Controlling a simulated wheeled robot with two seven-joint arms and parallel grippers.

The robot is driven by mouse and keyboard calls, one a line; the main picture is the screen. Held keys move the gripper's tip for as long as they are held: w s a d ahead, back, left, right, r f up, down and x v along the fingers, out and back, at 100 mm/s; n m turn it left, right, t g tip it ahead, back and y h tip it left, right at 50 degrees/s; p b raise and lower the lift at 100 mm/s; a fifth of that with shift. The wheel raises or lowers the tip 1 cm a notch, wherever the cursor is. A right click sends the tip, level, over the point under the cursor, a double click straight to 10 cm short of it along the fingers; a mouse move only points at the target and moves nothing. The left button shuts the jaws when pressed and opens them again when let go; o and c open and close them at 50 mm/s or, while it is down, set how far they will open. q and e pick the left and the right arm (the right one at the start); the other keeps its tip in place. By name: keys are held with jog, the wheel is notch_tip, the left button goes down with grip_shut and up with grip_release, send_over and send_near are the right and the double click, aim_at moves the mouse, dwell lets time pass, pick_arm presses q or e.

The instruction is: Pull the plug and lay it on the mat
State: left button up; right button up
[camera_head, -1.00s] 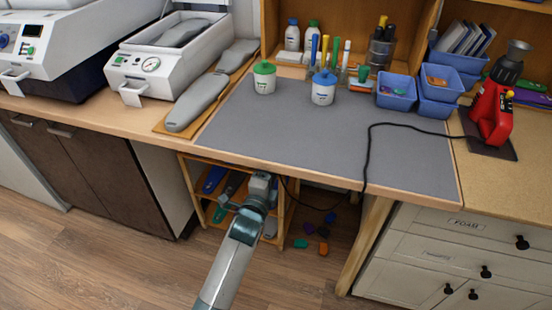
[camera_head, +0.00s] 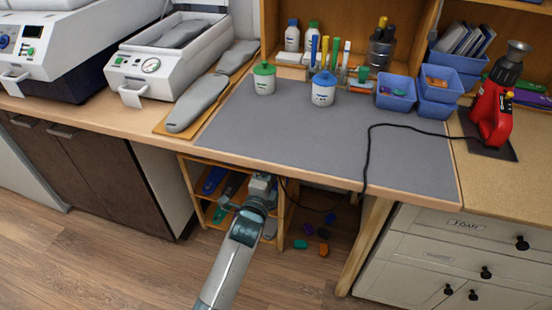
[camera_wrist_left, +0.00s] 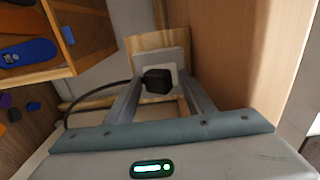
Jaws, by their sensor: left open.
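The black plug (camera_wrist_left: 157,80) sits in a pale wall socket (camera_wrist_left: 178,60) on a wooden board, in the left wrist view. Its black cord (camera_wrist_left: 84,92) leaves to the left and also shows on the bench in the head view (camera_head: 368,150). My left gripper (camera_wrist_left: 160,88) is open, with one finger on each side of the plug; I cannot tell whether they touch it. In the head view my left gripper (camera_head: 262,184) is under the bench's front edge, where the plug is hidden. The grey mat (camera_head: 290,125) covers the bench top. My right gripper is not in view.
A green-lidded jar (camera_head: 264,78) and a blue-lidded jar (camera_head: 323,88) stand at the mat's back. A red machine (camera_head: 492,112) stands at right. A wooden shelf rack (camera_head: 196,190) is left of my gripper. The mat's middle is clear apart from the cord.

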pick_arm(q)
jog(key=shift+f, duration=0.15)
dwell(0.5)
jog(key=shift+w, duration=0.1)
grip_shut()
jog(key=shift+w+r, duration=0.1)
jog(key=shift+r, duration=0.1)
jog(key=shift+o, duration=1.5)
grip_release()
jog(key=shift+r, duration=0.15)
jog(key=shift+f, duration=0.4)
jog(key=shift+w+d+f, duration=0.1)
jog(key=shift+f, duration=0.1)
jog(key=shift+r, duration=0.1)
